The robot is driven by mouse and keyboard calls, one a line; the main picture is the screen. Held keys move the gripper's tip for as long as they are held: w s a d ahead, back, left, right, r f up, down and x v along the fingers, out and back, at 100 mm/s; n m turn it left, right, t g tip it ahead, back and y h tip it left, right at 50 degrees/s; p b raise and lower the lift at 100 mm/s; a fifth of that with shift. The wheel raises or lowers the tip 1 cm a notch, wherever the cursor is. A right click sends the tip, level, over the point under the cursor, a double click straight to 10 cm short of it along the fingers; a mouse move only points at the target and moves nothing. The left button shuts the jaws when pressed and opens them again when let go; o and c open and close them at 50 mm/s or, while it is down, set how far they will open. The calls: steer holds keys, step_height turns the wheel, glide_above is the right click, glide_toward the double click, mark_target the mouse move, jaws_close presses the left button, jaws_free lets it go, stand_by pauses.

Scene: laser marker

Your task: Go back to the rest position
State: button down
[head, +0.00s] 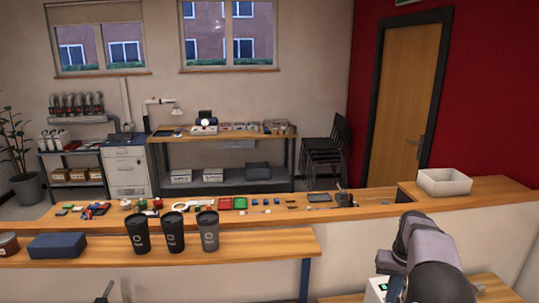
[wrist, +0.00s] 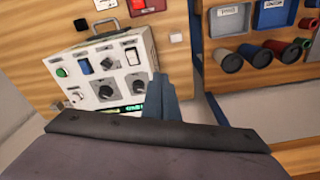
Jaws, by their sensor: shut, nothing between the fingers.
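My gripper (wrist: 159,90) shows in the wrist view as dark blue-grey fingers, closed together and empty. It is in front of a light control box (wrist: 110,75) with a green button, switches and dark knobs. The fingers overlap the right edge of the box in the picture; I cannot tell whether they touch it. In the head view my arm stands at the lower right, above a lower wooden surface, and my fingers cannot be made out there. A part of a light box (head: 377,288) shows beside the arm.
Three dark tumblers (head: 173,232) and a blue case (head: 57,246) stand on the front shelf. A white bin (head: 444,181) sits on the counter at the right.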

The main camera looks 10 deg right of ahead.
steer(key=s+a+f+n+b, duration=0.15)
steer(key=s+a, duration=0.25)
steer(key=a, duration=0.7)
steer(key=s+a+f+n+b, duration=0.1)
steer(key=s+a+f+b, duration=0.1)
steer(key=s+a+f, duration=0.2)
steer(key=s+a+f+n+g+b, duration=0.1)
steer(key=s+a+f+b, duration=0.1)
steer(key=s+a, duration=0.9)
steer(key=s+f, duration=0.1)
steer(key=s, duration=0.6)
steer(key=shift+f, duration=0.35)
steer(key=shift+w+n, duration=0.1)
steer(key=shift+n, duration=0.15)
